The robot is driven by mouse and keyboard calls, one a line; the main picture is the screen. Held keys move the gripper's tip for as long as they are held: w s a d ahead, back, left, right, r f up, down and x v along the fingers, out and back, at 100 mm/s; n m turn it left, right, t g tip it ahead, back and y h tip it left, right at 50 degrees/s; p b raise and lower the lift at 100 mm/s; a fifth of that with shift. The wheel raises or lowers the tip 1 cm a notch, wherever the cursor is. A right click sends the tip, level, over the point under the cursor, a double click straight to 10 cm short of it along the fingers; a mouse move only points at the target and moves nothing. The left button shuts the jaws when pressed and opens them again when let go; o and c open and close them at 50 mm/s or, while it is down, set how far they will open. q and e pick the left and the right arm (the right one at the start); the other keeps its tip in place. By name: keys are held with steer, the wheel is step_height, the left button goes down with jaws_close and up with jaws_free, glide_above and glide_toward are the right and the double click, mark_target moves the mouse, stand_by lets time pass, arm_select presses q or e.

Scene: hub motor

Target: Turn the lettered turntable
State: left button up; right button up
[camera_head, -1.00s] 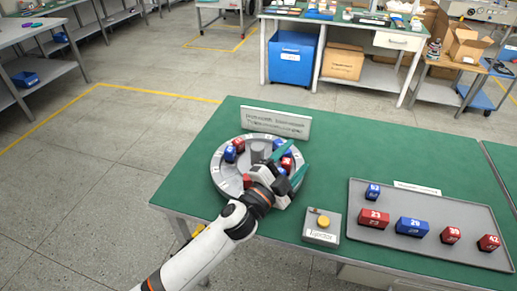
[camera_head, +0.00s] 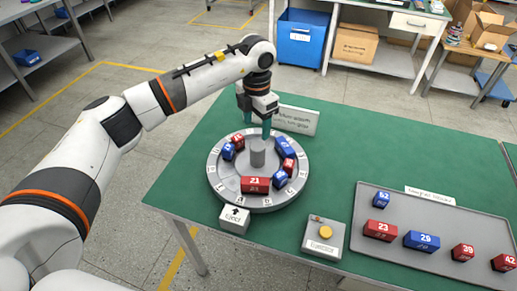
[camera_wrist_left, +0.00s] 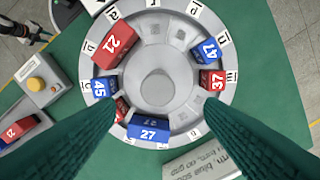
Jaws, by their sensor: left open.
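The round grey turntable (camera_head: 217,186) stands on the green table, with white letter tiles on its rim and a grey hub (camera_head: 258,152) in the middle. Red block 21 (camera_head: 255,185) sits at its front; other red and blue blocks sit around it. The wrist view shows red 21 (camera_wrist_left: 117,42), blue 47 (camera_wrist_left: 207,50), red 37 (camera_wrist_left: 212,80), blue 27 (camera_wrist_left: 148,128) and blue 45 (camera_wrist_left: 103,88). My left gripper (camera_head: 260,124) is over the turntable's back edge, fingers pointing down, open and empty. In the wrist view its green fingers straddle blue 27. Contact cannot be told.
The eject box (camera_head: 235,218) stands at the turntable's front; a box with a yellow button (camera_head: 325,233) is to its right. A grey tray (camera_head: 430,258) with several numbered blocks lies further right. A white sign (camera_head: 298,119) stands behind the turntable, close to my gripper.

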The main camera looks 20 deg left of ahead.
mark_target(257, 153)
arm_select(q)
steer(key=shift+s+f, duration=0.15)
steer(key=shift+f, duration=0.25)
step_height(257, 153, down, 11)
steer(key=p, duration=0.3)
steer(key=shift+d, duration=0.1)
jaws_close()
